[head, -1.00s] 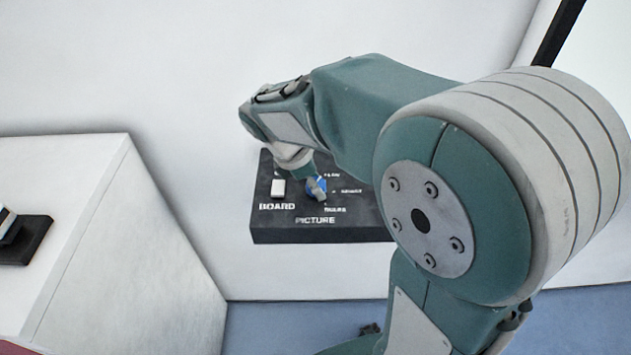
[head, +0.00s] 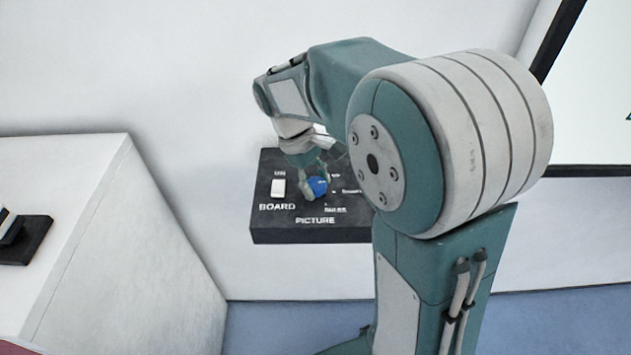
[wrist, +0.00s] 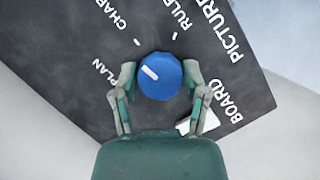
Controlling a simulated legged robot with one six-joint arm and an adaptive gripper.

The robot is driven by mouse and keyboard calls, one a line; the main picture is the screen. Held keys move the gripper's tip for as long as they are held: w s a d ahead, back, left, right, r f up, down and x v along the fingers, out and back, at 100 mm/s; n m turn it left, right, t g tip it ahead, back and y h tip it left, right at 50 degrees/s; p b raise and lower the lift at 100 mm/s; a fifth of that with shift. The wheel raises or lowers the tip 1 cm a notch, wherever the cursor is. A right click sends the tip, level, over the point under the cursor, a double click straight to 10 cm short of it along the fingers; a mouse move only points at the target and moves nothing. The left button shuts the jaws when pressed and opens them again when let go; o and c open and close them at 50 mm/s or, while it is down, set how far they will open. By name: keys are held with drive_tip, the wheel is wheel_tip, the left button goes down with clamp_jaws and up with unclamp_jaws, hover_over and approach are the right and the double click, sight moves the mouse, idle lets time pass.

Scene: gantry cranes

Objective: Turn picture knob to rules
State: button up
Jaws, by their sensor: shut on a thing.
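The blue round picture knob (head: 318,187) sits on a dark control box (head: 268,235) against the wall. In the wrist view the knob (wrist: 163,84) has a white pointer mark on its upper left, aimed between the PLAN and CHAR... labels, away from RULE.... PLAN is at left, CHAR... at upper left and RULE... at upper right. My gripper (wrist: 158,80) is shut on the knob, one finger on each side. In the head view my gripper (head: 312,177) comes down on the knob from above and partly hides it.
A white rocker switch (head: 278,188) marked BOARD is left of the knob, close to my fingers. A white block-like cabinet (head: 130,250) stands at left, with a dark device (head: 25,240) on it. A dark-framed screen (head: 590,110) is at right.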

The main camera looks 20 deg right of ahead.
drive_tip(key=m+y, duration=0.1)
drive_tip(key=m, duration=0.2)
drive_tip(key=m+y, duration=0.1)
drive_tip(key=m, duration=0.3)
drive_tip(key=shift+g+y, duration=0.4)
drive_tip(key=m+y, duration=0.1)
drive_tip(key=m, duration=0.2)
drive_tip(key=m+y, duration=0.1)
drive_tip(key=m, duration=0.2)
drive_tip(key=shift+m+t+y, duration=0.3)
drive_tip(key=shift+m+t, duration=0.1)
drive_tip(key=o, duration=1.1)
drive_tip(key=shift+o, duration=0.2)
drive_tip(key=v, duration=0.7)
drive_tip(key=shift+w+r, duration=0.1)
drive_tip(key=shift+r, duration=0.1)
